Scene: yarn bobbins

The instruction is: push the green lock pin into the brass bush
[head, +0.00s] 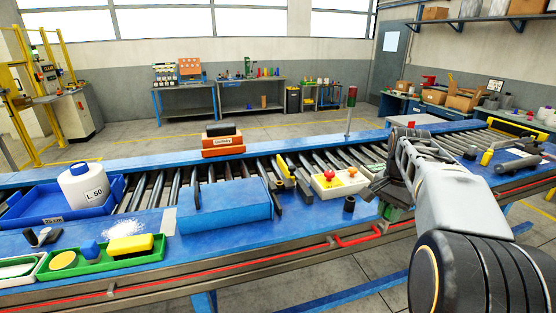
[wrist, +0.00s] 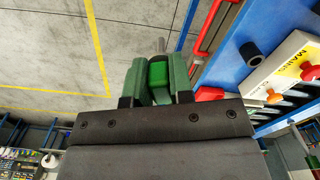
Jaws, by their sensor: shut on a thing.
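My gripper (wrist: 158,75) has green fingers in the wrist view, shut on the green lock pin (wrist: 158,73). A short grey metal tip (wrist: 162,45) shows just beyond the green block. In the head view my gripper (head: 393,212) is at the front edge of the conveyor, right of a dark hollow cylinder, and the pin cannot be told apart from the fingers. I cannot make out the brass bush in either view. Whether the pin touches anything ahead of it is unclear.
The dark cylinder (head: 349,204) stands on the blue conveyor edge, near a button box (head: 339,181) with red and yellow buttons. A red bracket (head: 358,240) is on the conveyor's front side. A blue block (head: 225,206) lies further left. The floor in front is clear.

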